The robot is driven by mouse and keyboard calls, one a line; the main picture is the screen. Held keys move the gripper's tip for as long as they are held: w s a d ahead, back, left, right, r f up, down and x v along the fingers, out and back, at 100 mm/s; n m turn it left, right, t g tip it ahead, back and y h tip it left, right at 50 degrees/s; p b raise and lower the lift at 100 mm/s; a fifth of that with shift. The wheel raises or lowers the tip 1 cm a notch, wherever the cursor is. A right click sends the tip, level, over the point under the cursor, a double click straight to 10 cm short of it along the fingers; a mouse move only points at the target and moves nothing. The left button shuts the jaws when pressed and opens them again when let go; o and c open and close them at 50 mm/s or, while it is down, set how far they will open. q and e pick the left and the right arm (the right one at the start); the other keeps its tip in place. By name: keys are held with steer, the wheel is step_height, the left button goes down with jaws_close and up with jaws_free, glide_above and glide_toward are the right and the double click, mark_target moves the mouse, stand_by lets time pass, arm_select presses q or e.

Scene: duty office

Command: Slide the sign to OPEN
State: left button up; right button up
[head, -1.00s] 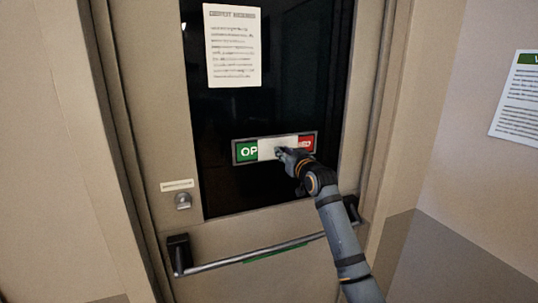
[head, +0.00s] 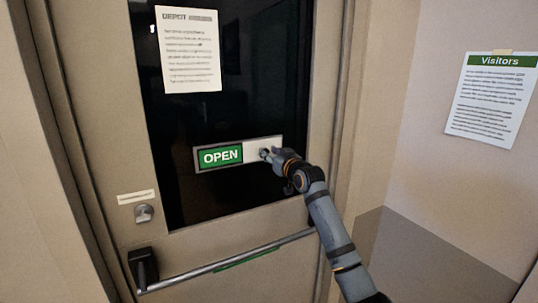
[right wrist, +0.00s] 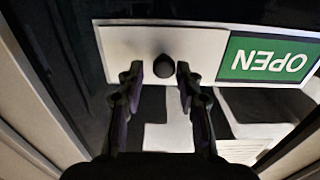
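The sliding sign (head: 205,170) is on the dark glass of the door. My right gripper (head: 266,154) is at the slider's right part. In the right wrist view, the slider (right wrist: 120,45) carries a dark round knob (right wrist: 163,66). My right gripper's fingers (right wrist: 160,75) stand apart on either side of the knob, with gaps visible. The OPEN panel also shows there, upside down (right wrist: 268,60). My left gripper is not in view.
A push bar (head: 215,268) crosses the door below the glass. A round lock (head: 144,213) sits at the left under a small label. A notice (head: 188,50) hangs on the glass above the sign, and a Visitors sheet (head: 492,98) on the right wall.

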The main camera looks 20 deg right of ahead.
steer(key=shift+o, duration=0.3)
steer(key=shift+d+f, duration=0.15)
steer(key=s, duration=1.2)
steer(key=shift+d, duration=0.15)
